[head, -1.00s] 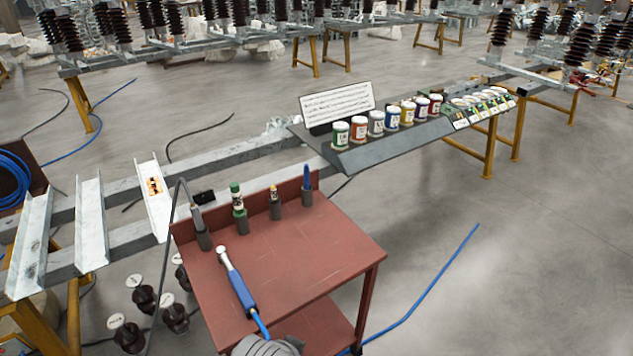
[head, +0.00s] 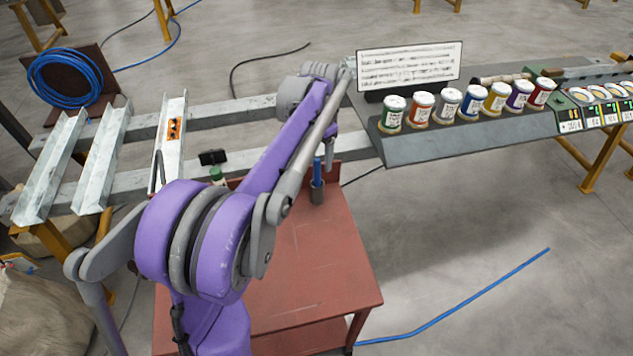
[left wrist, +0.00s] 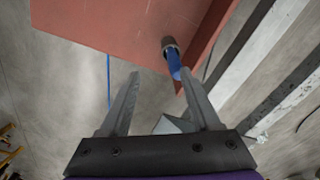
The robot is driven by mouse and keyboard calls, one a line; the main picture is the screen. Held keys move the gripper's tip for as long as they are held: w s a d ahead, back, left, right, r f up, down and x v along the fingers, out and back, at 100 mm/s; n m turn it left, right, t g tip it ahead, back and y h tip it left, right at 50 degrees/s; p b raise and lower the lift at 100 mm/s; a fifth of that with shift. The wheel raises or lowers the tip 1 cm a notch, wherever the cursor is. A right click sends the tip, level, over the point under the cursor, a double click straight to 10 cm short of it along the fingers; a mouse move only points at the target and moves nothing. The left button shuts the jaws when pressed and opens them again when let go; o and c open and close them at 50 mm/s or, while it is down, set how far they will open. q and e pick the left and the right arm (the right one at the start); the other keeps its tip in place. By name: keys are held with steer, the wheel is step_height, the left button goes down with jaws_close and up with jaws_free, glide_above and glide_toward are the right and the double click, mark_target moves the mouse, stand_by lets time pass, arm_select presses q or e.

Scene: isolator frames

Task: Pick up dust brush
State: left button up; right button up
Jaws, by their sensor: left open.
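A slim blue-handled tool (head: 317,171), which may be the dust brush, stands upright in a dark cup (head: 317,193) at the back right corner of the red cart. Its lower end is hidden in the cup, so I cannot see any bristles. In the left wrist view the blue handle (left wrist: 174,64) points toward me beside the right-hand fingertip. My left gripper (left wrist: 160,73) is open and empty, with its fingers spread on either side of a gap. In the head view my purple left arm reaches over the cart. My right gripper is not in view.
The red cart top (head: 325,255) is clear at its right. My arm covers its left part. A green-capped bottle (head: 217,174) shows behind my arm. Metal beams run alongside.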

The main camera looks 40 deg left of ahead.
mark_target(315, 161)
arm_select(q)
steer(key=shift+w+a+f, duration=0.2)
steer(key=shift+w+a, duration=0.65)
steer(key=shift+a, duration=0.3)
steer(key=f, duration=0.4)
steer(key=shift+s+f, duration=0.3)
steer(key=shift+w+f, duration=0.2)
steer(key=shift+f, duration=1.3)
steer(key=shift+w+f, duration=0.2)
steer(key=shift+f, duration=1.25)
jaws_close()
